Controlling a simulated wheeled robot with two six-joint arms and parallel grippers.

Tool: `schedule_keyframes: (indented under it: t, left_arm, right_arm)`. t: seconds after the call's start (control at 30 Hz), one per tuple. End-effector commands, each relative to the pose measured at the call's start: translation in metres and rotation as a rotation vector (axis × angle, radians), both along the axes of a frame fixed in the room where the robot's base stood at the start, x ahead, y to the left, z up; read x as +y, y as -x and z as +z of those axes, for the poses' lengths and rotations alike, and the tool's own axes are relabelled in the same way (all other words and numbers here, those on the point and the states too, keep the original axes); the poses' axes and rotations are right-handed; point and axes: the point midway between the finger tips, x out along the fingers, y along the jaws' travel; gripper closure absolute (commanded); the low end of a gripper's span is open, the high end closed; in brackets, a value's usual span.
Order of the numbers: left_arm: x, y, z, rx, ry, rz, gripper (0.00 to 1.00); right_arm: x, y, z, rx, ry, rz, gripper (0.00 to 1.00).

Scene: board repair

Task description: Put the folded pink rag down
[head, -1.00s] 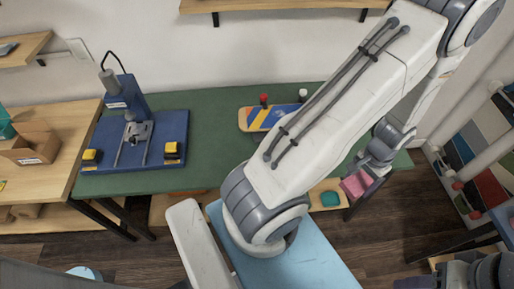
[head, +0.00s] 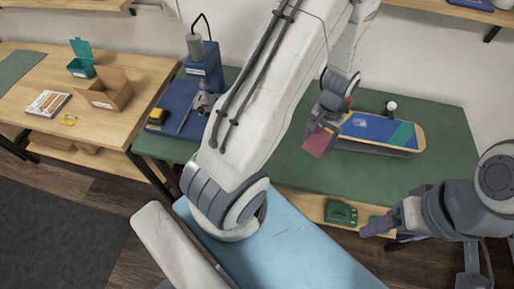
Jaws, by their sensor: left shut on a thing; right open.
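The folded pink rag (head: 318,143) is a small flat pink bundle in the head view. My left gripper (head: 322,127) is shut on it and holds it over the green-topped bench (head: 292,170), just left of the skateboard deck (head: 402,133). I cannot tell whether the rag touches the bench top. My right gripper (head: 376,227) is at the lower right, off the front edge of the bench, open and empty. My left arm hides part of the bench's middle.
A blue press (head: 205,68) stands at the bench's left end. Green items (head: 341,213) lie on the low shelf under the bench. A wooden table (head: 40,72) with a cardboard box (head: 106,92) is at the left. The green top in front of the deck is clear.

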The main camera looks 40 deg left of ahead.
Motion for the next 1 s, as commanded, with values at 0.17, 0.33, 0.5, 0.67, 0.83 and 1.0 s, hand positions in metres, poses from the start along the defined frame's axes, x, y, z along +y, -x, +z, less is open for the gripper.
schedule_keyframes:
  t: [0.17, 0.33, 0.5, 0.67, 0.83, 1.0]
  left_arm:
    - [0.026, -0.018, -0.033, -0.008, 0.000, 0.181, 0.81]
    - [0.047, -0.026, -0.040, -0.006, 0.000, 0.330, 0.81]
    - [0.060, -0.028, -0.038, -0.004, 0.000, 0.417, 0.81]
    - [0.073, -0.020, -0.041, 0.001, 0.000, 0.445, 0.81]
    - [0.103, 0.002, -0.062, 0.005, 0.001, 0.448, 0.81]
    - [0.134, 0.024, -0.086, 0.004, 0.001, 0.448, 0.81]
  right_arm:
    - [0.000, 0.000, -0.072, 0.001, 0.001, 0.001, 0.30]
    - [0.000, 0.000, -0.111, 0.001, 0.001, 0.001, 0.30]
    - [0.000, 0.000, -0.128, 0.000, 0.000, 0.001, 0.30]
    - [0.000, 0.000, -0.129, 0.000, 0.000, 0.001, 0.30]
    - [0.000, 0.000, -0.127, 0.000, 0.000, 0.001, 0.30]
    - [0.000, 0.000, -0.126, 0.000, 0.000, 0.001, 0.30]
